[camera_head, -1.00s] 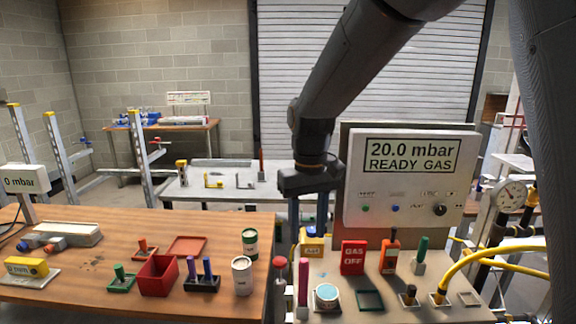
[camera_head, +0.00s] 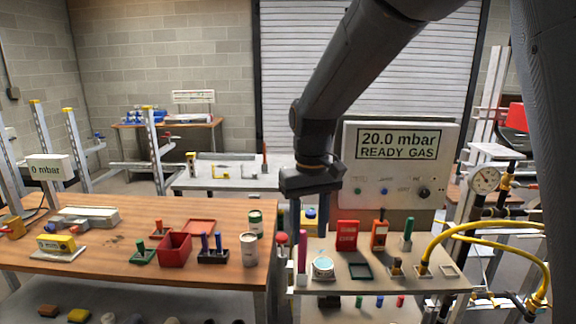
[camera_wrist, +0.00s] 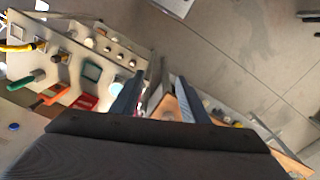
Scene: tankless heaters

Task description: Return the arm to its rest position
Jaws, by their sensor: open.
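My arm (camera_head: 350,80) comes down from the top of the head view, with my gripper (camera_head: 307,215) hanging between the wooden bench and the gas test panel. In the wrist view my gripper (camera_wrist: 155,95) shows two fingers standing apart with nothing between them. The panel's table and part of the bench lie below and beyond the fingers. The fingertips are partly hard to make out in the head view.
The panel (camera_head: 400,165) reads "20.0 mbar READY GAS". Its table (camera_head: 340,275) holds a red box (camera_head: 347,235), tools and a yellow hose (camera_head: 460,228). The wooden bench (camera_head: 110,265) at left holds a red bin (camera_head: 174,249) and cans. Floor (camera_wrist: 215,50) shows in the wrist view.

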